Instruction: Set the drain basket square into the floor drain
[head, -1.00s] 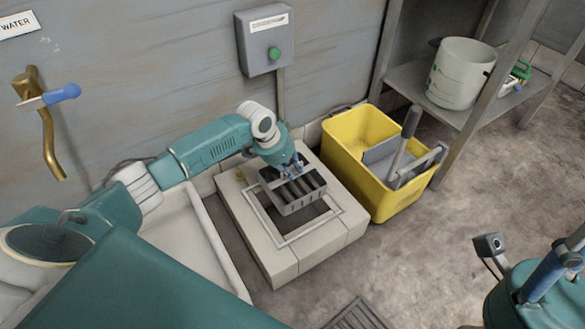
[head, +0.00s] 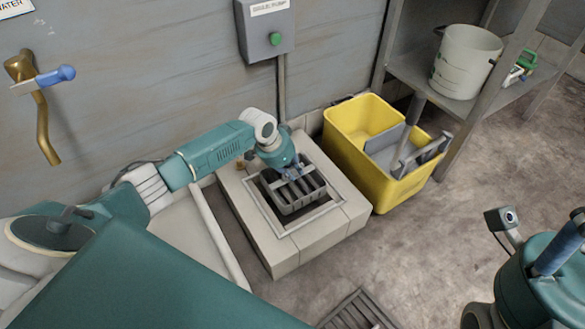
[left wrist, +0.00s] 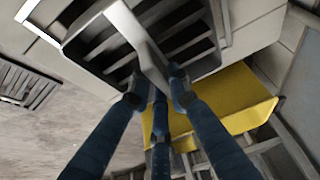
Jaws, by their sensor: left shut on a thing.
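The drain basket (head: 297,202) is a dark grey slatted box with a bar across its top. My left gripper (head: 291,173) is shut on that bar from above; in the left wrist view, the fingers (left wrist: 155,88) close on the pale bar (left wrist: 138,36) of the basket. The floor drain (head: 285,232) is a square opening with a light metal rim in a raised pale tiled block. The basket is over or partly within the opening, with a dark gap showing at its right and front. I cannot tell its exact depth. My right gripper is out of view.
A yellow mop bucket (head: 355,117) stands close to the right of the block. A shelf with a white bucket (head: 466,62) is beyond it. A floor grate (head: 357,312) lies in front. A grey box with a green button (head: 275,40) hangs on the wall behind.

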